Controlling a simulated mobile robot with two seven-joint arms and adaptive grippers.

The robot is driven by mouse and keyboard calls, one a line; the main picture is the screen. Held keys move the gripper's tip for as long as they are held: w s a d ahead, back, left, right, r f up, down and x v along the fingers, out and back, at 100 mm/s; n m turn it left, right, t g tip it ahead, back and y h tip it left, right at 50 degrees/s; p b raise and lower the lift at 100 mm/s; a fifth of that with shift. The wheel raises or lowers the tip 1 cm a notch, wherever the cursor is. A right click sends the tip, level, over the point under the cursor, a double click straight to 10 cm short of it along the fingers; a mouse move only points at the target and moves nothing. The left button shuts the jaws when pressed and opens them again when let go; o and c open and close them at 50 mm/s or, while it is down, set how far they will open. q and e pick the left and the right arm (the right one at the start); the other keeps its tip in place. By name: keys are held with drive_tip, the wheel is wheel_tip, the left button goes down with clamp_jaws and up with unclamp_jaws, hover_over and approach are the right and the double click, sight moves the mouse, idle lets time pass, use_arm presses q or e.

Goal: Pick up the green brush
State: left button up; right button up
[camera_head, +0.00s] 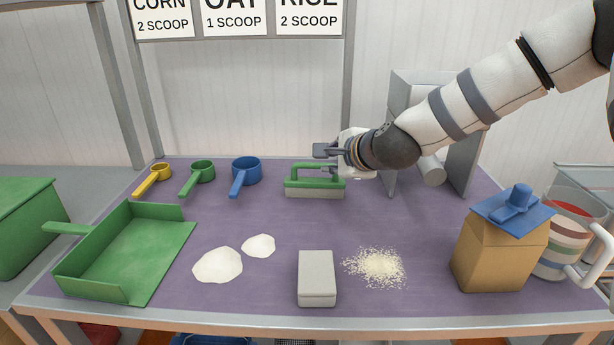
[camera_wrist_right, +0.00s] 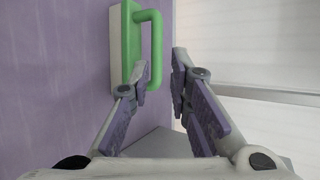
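The green brush (camera_head: 316,184) stands upright at the back middle of the purple mat, with its loop handle on top and a pale base below. My right gripper (camera_head: 325,150) reaches in from the right, above and behind the brush handle. In the right wrist view, the brush (camera_wrist_right: 132,45) is at the upper left. My right gripper (camera_wrist_right: 162,68) is open there, with a clear gap between its fingers. Its left finger overlaps the lower part of the handle; I cannot tell whether it touches. The right finger is clear of the brush. My left gripper is not in view.
Yellow (camera_head: 160,172), green (camera_head: 202,172) and blue (camera_head: 245,172) scoops stand left of the brush. A green dustpan (camera_head: 125,255), white powder piles (camera_head: 218,265), a grey box (camera_head: 317,278), scattered grains (camera_head: 378,266) and a brown container (camera_head: 495,255) lie nearer. A grey metal stand (camera_head: 465,165) is behind my right arm.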

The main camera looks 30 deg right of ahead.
sight(316, 166)
drive_tip(key=x, duration=0.3)
drive_tip(key=b+x, duration=0.1)
drive_tip(key=x, duration=0.2)
drive_tip(key=f+b+x, duration=0.1)
drive_tip(key=x, duration=0.2)
drive_tip(key=shift+s+d, duration=0.1)
drive_tip(key=shift+s, duration=0.2)
drive_tip(key=shift+w, duration=0.25)
drive_tip(key=shift+r, duration=0.2)
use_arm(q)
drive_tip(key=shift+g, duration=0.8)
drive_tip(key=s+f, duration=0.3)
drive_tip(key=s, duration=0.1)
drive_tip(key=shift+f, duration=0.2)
use_arm(e)
clamp_jaws()
